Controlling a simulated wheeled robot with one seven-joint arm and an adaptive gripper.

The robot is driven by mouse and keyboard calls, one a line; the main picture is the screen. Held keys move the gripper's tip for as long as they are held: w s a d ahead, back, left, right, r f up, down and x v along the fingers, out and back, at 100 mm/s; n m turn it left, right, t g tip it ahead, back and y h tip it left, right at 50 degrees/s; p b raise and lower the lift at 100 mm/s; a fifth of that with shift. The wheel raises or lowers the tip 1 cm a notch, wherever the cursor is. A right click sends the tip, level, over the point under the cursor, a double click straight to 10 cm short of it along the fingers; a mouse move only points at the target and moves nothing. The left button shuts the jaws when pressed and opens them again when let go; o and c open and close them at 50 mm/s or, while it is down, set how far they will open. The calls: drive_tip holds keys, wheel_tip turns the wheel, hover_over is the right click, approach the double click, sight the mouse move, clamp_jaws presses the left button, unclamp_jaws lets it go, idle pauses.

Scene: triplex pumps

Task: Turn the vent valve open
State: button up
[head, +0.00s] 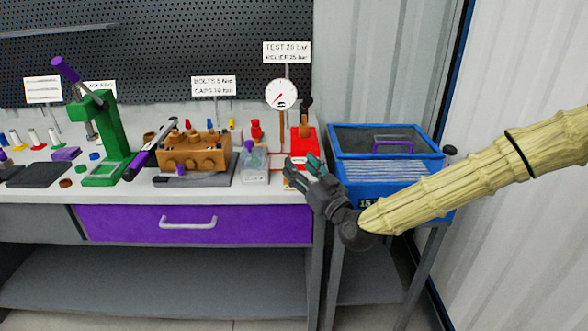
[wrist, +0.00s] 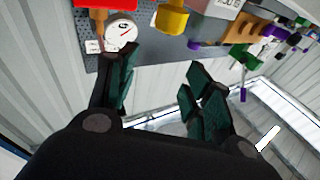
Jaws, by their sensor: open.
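I cannot single out the vent valve for certain in either view. The red test pump (head: 303,142) with a dark upright handle stands at the right end of the bench, beside a round white gauge (head: 281,95) on a brown stem. My gripper (head: 302,168) is in front of the pump and hides its lower part. Its fingers are apart with nothing between them. The wrist view looks tilted past the open gripper (wrist: 160,76). There the gauge (wrist: 121,33) and a red part (wrist: 98,4) show at the top left, apart from the fingertips.
A clear container (head: 254,164) and a brown pump block (head: 193,155) stand left of my gripper. A green press (head: 106,140) is farther left. A blue lidded box (head: 385,170) is right behind my arm. The purple drawer (head: 195,223) is closed.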

drive_tip(key=s+a+f+m+h+p, duration=0.1)
drive_tip(key=s+a+f+m+h, duration=0.2)
drive_tip(key=h, duration=0.5)
drive_tip(key=s+a+f+m+h+p, duration=0.1)
drive_tip(key=s+a+m+h, duration=0.15)
drive_tip(key=m+h, duration=0.35)
drive_tip(key=shift+n+h, duration=0.3)
drive_tip(key=shift+h, duration=0.2)
drive_tip(key=x, duration=0.5)
drive_tip(key=p+x, duration=0.1)
drive_tip(key=x, duration=0.5)
drive_tip(key=shift+w+a+r, duration=0.15)
drive_tip(key=shift+a+r, duration=0.05)
drive_tip(key=c, duration=1.1)
